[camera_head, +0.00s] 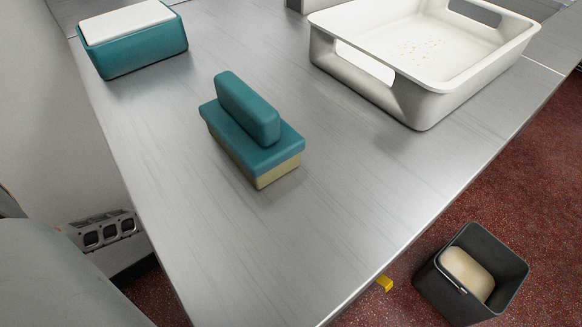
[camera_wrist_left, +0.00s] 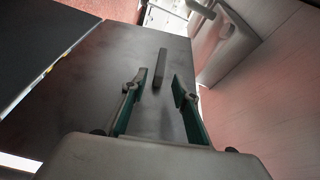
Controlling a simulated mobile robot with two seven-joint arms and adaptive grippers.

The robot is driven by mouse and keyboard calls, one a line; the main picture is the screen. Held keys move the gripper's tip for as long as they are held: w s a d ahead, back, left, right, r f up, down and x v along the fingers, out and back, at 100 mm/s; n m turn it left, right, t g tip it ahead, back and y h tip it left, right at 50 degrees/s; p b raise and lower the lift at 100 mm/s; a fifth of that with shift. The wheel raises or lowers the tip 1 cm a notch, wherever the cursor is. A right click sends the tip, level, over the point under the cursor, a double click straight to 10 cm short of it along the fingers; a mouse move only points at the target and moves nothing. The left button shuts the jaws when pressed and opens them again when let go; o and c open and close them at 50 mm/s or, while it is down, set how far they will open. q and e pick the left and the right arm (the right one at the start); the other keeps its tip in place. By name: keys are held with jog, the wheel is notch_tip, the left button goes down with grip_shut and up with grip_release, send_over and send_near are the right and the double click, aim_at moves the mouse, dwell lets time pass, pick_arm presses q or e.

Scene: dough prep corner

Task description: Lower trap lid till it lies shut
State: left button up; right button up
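In the left wrist view, my left gripper (camera_wrist_left: 159,86) is open, with its two teal-padded fingers apart. A dark grey bar (camera_wrist_left: 160,66) lies ahead, between the fingertips in the picture; I see no finger touching it. The bar is on a flat grey panel (camera_wrist_left: 110,60). The panel may be the trap lid, but I cannot tell this for certain, nor its angle. Neither gripper shows in the head view, and my right gripper is in no view.
On the metal table (camera_head: 330,210) are a teal brush (camera_head: 250,125), a teal box with a white top (camera_head: 145,48) and a white tray (camera_head: 440,85) holding crumbs. A dark bin (camera_head: 440,290) with a pale lump (camera_head: 467,272) stands beyond the table's right edge.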

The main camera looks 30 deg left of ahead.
pick_arm(q)
jog(key=shift+h, duration=0.3)
jog(key=x, duration=0.4)
jog(key=b+x, duration=0.1)
jog(key=x, duration=0.3)
jog(key=shift+w+a+f, duration=0.2)
jog(key=shift+a, duration=0.05)
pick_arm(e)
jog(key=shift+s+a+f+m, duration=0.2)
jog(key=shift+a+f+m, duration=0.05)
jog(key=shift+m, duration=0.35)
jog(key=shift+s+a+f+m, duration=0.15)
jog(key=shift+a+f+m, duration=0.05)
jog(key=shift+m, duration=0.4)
pick_arm(q)
grip_shut()
